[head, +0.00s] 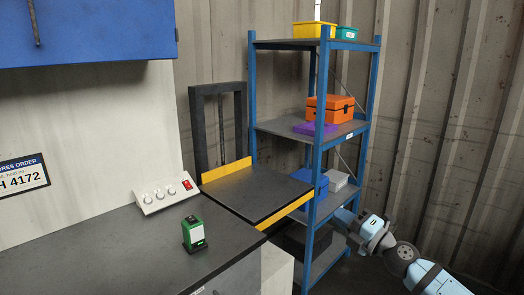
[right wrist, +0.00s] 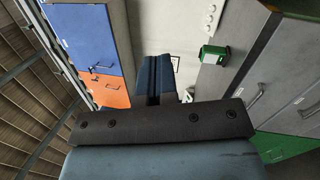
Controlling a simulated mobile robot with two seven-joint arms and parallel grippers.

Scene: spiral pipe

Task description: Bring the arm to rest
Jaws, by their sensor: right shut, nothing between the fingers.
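My right arm (head: 405,255) comes in at the lower right of the head view, light blue with grey joints. It reaches up and left toward the blue shelf rack (head: 313,165), with its far end beside the rack's lower right part. I cannot tell whether it touches the rack. In the right wrist view my right gripper (right wrist: 157,75) has its two dark blue fingers together, with nothing held between them. My left arm and gripper are not in view.
A dark workbench (head: 130,245) holds a green-and-white device (head: 193,234) and a white control box (head: 166,195) with knobs and a red switch. The rack carries an orange case (head: 330,109), a purple item (head: 309,129) and several bins. A corrugated wall (head: 420,120) stands behind.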

